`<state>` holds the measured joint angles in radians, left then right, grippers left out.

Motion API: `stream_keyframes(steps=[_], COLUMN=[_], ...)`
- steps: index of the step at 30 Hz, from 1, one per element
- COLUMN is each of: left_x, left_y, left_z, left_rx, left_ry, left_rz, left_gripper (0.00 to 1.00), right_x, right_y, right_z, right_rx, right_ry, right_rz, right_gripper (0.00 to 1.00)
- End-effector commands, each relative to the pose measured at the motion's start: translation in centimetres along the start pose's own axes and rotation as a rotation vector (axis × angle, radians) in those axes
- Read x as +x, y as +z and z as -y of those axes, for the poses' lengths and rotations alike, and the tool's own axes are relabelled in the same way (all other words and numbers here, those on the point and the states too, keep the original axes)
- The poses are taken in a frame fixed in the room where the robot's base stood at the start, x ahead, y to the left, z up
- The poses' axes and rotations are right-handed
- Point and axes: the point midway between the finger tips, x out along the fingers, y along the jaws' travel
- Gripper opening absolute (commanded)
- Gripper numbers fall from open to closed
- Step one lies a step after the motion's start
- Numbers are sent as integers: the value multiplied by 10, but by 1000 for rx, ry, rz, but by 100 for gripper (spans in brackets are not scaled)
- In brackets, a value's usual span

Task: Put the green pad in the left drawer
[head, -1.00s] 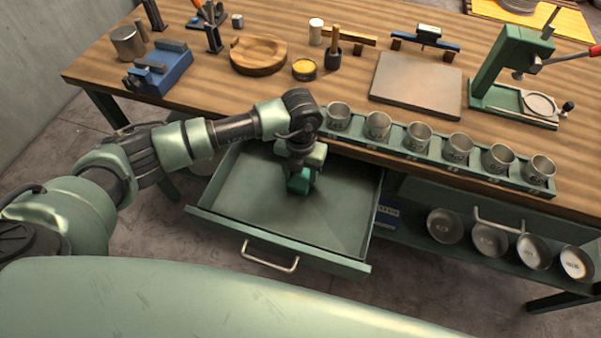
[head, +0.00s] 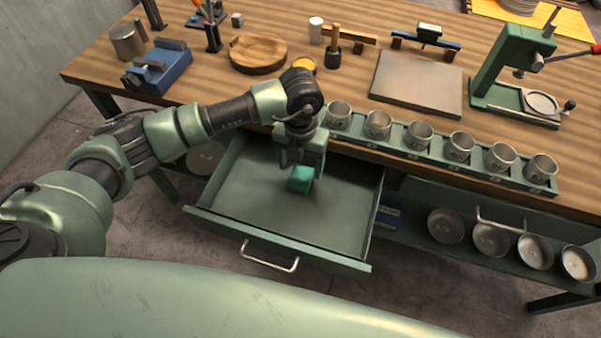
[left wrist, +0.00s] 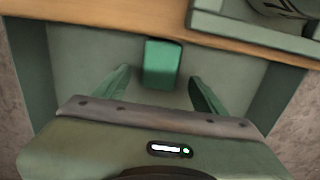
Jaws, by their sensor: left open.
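The green pad (head: 301,179) is a small teal-green block inside the open left drawer (head: 225,205). It appears to rest on the drawer floor toward the back. My left gripper (head: 306,168) is just above and behind the pad in the head view. In the left wrist view the pad (left wrist: 161,64) lies ahead of and between the two spread fingers (left wrist: 158,90), with a gap on each side. The left gripper is open and holds nothing. My right gripper is not in view.
A row of metal cups in a green rack (head: 440,160) stands along the bench edge right of my left gripper. A shelf with several metal bowls (head: 490,240) is at the right below. The drawer floor around the pad is clear.

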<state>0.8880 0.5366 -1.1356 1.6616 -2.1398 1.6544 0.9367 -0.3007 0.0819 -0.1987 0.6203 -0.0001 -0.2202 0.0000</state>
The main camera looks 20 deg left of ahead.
Motion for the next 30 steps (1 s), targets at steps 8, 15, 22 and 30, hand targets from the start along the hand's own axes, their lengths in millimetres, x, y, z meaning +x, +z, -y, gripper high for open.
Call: stream_keyframes(steps=[8, 15, 22, 30], left_x=[-56, -77, -78, -98], left_y=[1, 0, 0, 0], left_z=[0, 0, 0, 1], left_rx=[1, 0, -1, 1], left_ry=[1, 0, 0, -2], left_rz=[5, 1, 0, 0], left_gripper=[71, 71, 71, 71], right_x=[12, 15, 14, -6], right_y=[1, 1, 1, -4], right_z=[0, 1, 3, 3], right_rx=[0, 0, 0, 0], right_ry=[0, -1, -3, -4], right_rz=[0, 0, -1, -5], right_gripper=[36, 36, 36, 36])
